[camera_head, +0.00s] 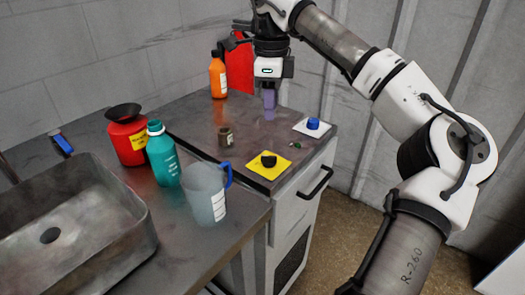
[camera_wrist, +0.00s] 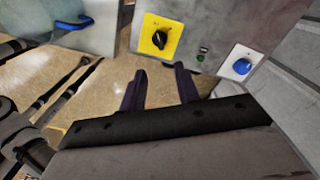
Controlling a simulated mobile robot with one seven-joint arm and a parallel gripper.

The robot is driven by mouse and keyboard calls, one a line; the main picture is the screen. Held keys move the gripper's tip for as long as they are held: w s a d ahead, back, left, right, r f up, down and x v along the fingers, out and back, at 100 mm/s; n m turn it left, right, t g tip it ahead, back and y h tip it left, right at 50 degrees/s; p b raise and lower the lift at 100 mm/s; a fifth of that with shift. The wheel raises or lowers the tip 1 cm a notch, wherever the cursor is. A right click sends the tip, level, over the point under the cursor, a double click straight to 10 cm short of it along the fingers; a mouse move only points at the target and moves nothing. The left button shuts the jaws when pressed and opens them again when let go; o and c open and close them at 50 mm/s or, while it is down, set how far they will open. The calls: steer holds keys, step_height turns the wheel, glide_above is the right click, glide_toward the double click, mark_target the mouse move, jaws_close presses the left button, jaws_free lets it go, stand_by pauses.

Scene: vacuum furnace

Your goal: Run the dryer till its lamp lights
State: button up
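A yellow plate (camera_head: 280,171) with a black knob (camera_head: 268,160) lies on the cabinet top. The knob also shows in the wrist view (camera_wrist: 159,39). A white plate (camera_head: 303,129) with a blue knob (camera_head: 313,124) lies farther back; this knob shows in the wrist view (camera_wrist: 242,66). A small green lamp (camera_head: 294,145) sits between the plates; it looks dark green in the wrist view (camera_wrist: 200,57). I see no label saying which is the dryer's. My gripper (camera_head: 269,100) hangs above the cabinet top, fingers (camera_wrist: 160,88) apart and empty, clear of both knobs.
A brown jar (camera_head: 225,136), clear jug (camera_head: 205,190), teal bottle (camera_head: 161,153), red container (camera_head: 127,141) and orange bottle (camera_head: 218,76) stand on the worktops. A sink (camera_head: 128,228) is at left. A black handle (camera_head: 316,183) juts from the cabinet front.

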mark_target(269, 156)
step_height(269, 156, down, 13)
steer(key=shift+p, duration=0.3)
jaws_close()
